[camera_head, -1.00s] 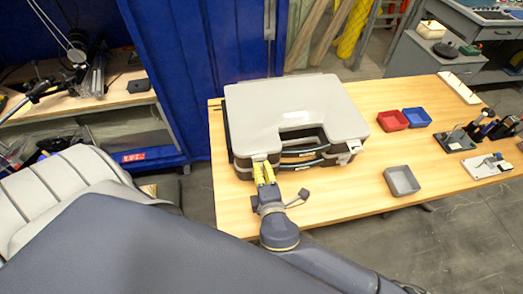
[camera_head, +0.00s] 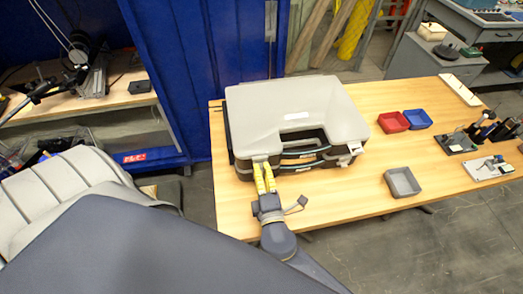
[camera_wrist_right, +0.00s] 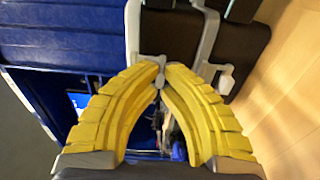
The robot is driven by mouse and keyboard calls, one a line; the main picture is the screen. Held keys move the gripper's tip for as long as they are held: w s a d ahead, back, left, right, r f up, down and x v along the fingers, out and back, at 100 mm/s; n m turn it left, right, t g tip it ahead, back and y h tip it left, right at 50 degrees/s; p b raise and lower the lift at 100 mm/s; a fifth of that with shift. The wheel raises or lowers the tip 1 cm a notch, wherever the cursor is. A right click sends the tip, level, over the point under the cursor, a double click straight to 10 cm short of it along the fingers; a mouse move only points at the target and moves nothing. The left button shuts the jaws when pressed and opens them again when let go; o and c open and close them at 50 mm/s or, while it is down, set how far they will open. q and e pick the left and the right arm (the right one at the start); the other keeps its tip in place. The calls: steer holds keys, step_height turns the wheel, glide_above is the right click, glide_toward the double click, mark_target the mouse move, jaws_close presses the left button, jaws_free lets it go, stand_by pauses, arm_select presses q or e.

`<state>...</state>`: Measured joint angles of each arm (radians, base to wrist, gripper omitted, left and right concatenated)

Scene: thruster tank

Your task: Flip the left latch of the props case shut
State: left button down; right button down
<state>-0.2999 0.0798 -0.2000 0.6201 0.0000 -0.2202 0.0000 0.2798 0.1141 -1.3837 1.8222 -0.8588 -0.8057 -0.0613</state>
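The props case (camera_head: 290,103), with a grey lid and dark lower body, lies closed on the wooden table, handle side toward me. Its left latch (camera_head: 260,158) is a small pale piece at the left front corner, largely hidden by my fingertips. My right gripper (camera_head: 264,178) has yellow ribbed fingers whose tips are at this latch. In the right wrist view, the fingertips (camera_wrist_right: 162,74) nearly meet at a pale grey latch piece (camera_wrist_right: 148,64); I cannot tell whether they pinch it. The right latch (camera_head: 355,147) sticks out at the right front corner. My left gripper is not in view.
A red bin (camera_head: 393,121), a blue bin (camera_head: 417,118) and a grey bin (camera_head: 402,181) stand right of the case. Tool holders (camera_head: 457,141) stand farther right. The table in front of the case is mostly clear.

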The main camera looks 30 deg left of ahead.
steer(key=c, duration=1.5)
jaws_free()
steer(key=v, duration=1.2)
steer(key=shift+w+d+r, duration=0.1)
steer(key=shift+w+d, duration=0.05)
